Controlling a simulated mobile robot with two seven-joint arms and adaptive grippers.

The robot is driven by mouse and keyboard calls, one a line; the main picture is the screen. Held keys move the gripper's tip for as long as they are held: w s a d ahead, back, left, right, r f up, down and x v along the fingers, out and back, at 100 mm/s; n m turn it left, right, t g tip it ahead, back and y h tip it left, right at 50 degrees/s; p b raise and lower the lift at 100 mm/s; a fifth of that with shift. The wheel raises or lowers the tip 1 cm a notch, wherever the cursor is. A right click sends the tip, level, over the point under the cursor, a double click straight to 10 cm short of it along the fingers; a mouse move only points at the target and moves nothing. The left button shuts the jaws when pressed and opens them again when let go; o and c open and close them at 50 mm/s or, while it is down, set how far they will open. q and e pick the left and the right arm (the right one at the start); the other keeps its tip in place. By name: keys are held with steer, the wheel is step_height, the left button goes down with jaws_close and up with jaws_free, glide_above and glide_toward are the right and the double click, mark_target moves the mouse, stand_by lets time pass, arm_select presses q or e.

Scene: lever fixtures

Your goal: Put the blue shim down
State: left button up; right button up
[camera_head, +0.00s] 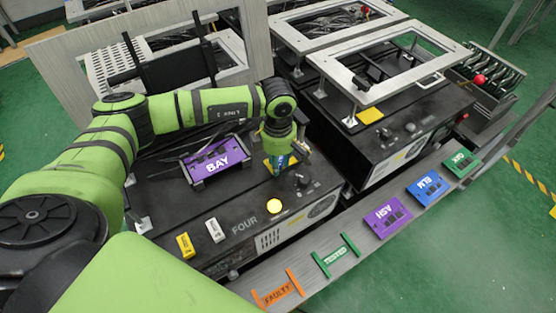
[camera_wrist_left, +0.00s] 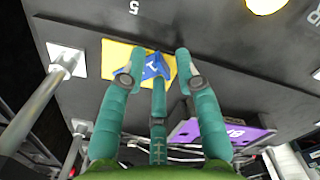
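The blue shim (camera_wrist_left: 155,67) shows between the teal fingers of my left gripper (camera_wrist_left: 157,58) in the left wrist view. It is over or on a yellow square (camera_wrist_left: 117,52) on the black bench top; I cannot tell if it touches. The left and right fingers stand apart, with yellow showing between the shim and the right one, so the gripper looks open around it. The middle finger partly covers the shim. In the head view my left gripper (camera_head: 280,163) points down at the bench's back right, mostly hiding the shim. My right gripper is not in view.
A purple BAY plate (camera_head: 217,158) lies left of the gripper. A knob (camera_head: 303,181) and lit yellow button (camera_head: 274,206) are in front. A front rail holds ASH (camera_head: 388,216), ELM and OAK plates.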

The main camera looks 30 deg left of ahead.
arm_select(q)
steer(key=shift+r, duration=0.3)
step_height(320, 180, up, 12)
steer(key=b, duration=0.2)
steer(key=shift+f+b, duration=0.15)
steer(key=shift+b, duration=0.25)
